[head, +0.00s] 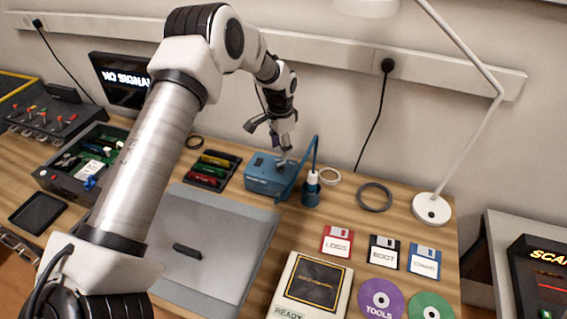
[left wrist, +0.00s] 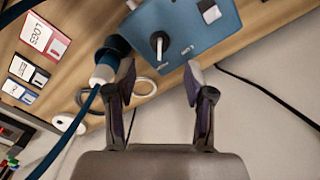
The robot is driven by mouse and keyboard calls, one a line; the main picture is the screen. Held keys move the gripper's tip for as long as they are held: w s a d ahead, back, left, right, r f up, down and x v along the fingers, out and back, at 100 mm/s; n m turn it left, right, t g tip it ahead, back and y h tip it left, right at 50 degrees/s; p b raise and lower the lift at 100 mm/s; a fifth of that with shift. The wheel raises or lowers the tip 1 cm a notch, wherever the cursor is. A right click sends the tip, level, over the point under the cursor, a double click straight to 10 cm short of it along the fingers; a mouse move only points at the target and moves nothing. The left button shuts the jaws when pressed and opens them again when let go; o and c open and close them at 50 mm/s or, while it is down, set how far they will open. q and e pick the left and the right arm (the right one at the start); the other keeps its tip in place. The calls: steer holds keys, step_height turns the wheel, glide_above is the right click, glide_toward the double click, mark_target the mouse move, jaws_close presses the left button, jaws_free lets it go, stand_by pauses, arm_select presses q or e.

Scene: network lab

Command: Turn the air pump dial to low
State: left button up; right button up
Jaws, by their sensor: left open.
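The air pump (head: 264,182) is a blue box at the back of the wooden table, near the middle of the head view. The left wrist view shows its blue face (left wrist: 195,40) at the top. On it is the dial (left wrist: 158,44), a dark round knob with a pale pointer, and a light switch-like part (left wrist: 209,11). My left gripper (head: 267,143) is above the pump in the head view. In the left wrist view the gripper (left wrist: 161,70) has its two fingers spread, with the dial beyond the gap between them and nothing held. My right gripper is not in view.
A blue cylinder with a white collar (head: 312,187) and blue hose stands right of the pump. A holder of coloured pieces (head: 214,170) is to its left.

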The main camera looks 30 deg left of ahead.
mark_target(281, 166)
arm_select(q)
step_height(281, 166, down, 6)
steer(key=shift+s+r+p, duration=0.1)
steer(key=shift+r+p, duration=0.1)
steer(key=shift+p, duration=0.6)
steer(key=shift+f, duration=0.4)
jaws_close()
